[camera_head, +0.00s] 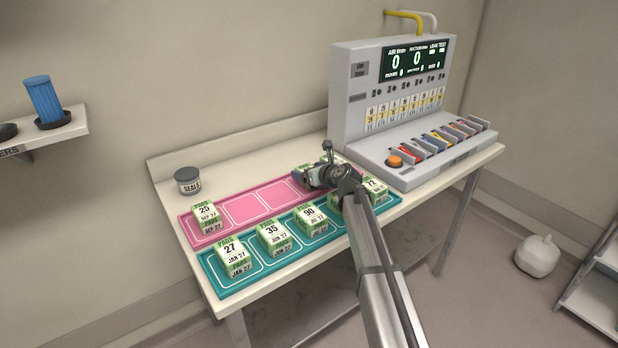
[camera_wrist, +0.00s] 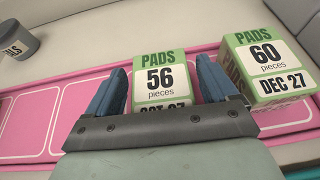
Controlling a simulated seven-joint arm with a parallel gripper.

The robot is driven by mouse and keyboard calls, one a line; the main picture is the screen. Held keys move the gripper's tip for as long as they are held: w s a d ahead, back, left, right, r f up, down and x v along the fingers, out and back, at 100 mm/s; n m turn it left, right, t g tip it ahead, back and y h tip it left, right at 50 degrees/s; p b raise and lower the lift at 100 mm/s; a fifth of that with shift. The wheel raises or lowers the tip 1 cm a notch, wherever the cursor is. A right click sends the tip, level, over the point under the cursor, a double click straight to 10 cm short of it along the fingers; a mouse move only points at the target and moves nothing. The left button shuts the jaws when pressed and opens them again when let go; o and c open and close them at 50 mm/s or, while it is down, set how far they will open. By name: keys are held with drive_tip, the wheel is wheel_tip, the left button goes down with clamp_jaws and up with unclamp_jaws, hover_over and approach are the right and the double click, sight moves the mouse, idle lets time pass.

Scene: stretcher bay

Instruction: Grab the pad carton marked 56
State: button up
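The pad carton marked 56 (camera_wrist: 162,78), white with green bands, stands upright on the pink mat (camera_wrist: 30,128) in the wrist view. My gripper (camera_wrist: 161,66) has one blue finger on each side of it. The fingers are apart, with a thin gap showing at the left finger; contact at the right finger is unclear. The carton's lower part is hidden by the gripper body. In the head view my gripper (camera_head: 318,177) is over the right part of the pink mat and largely hides the cartons there.
A carton marked 60 (camera_wrist: 265,65) stands close on the right. Carton 25 (camera_head: 206,217) is at the mat's left end, with empty slots between. Cartons 27 (camera_head: 236,257), 35 (camera_head: 273,238) and 90 (camera_head: 310,218) line the teal mat. A grey machine (camera_head: 350,95) stands behind right.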

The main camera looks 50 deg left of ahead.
drive_tip(key=c, duration=1)
drive_tip(key=shift+r, duration=0.1)
